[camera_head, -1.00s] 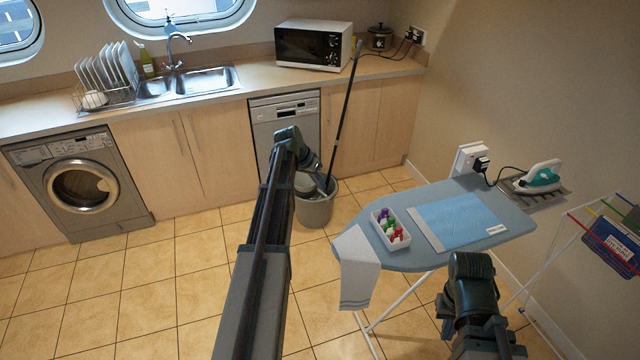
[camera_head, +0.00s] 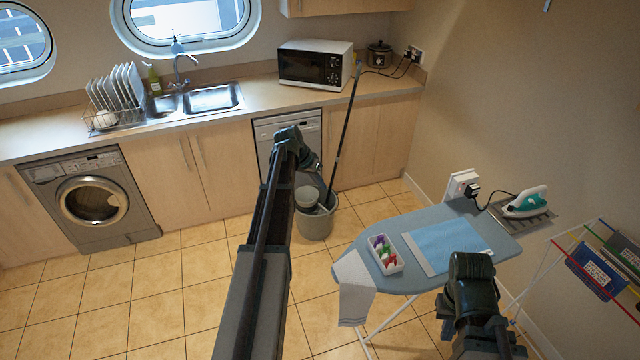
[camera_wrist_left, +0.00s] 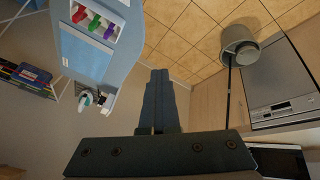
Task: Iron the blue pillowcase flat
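The light-blue pillowcase (camera_head: 440,245) lies on the blue ironing board (camera_head: 404,222), with a small white label at its right end; my right arm covers part of its near side. The white and teal iron (camera_head: 526,202) rests on the metal stand at the board's right end, its cord running to the wall socket. It also shows small in the left wrist view (camera_wrist_left: 85,100). My left gripper (camera_head: 314,166) is up in front of the dishwasher, left of the board. In the left wrist view its fingers (camera_wrist_left: 160,75) are together and empty. My right gripper's fingers do not show.
A white tray of colored clips (camera_head: 384,255) stands on the board, and a pale towel (camera_head: 354,290) hangs over its left end. A grey bucket with a mop (camera_head: 315,220) stands behind. A drying rack (camera_head: 595,268) is at right. Floor at left is clear.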

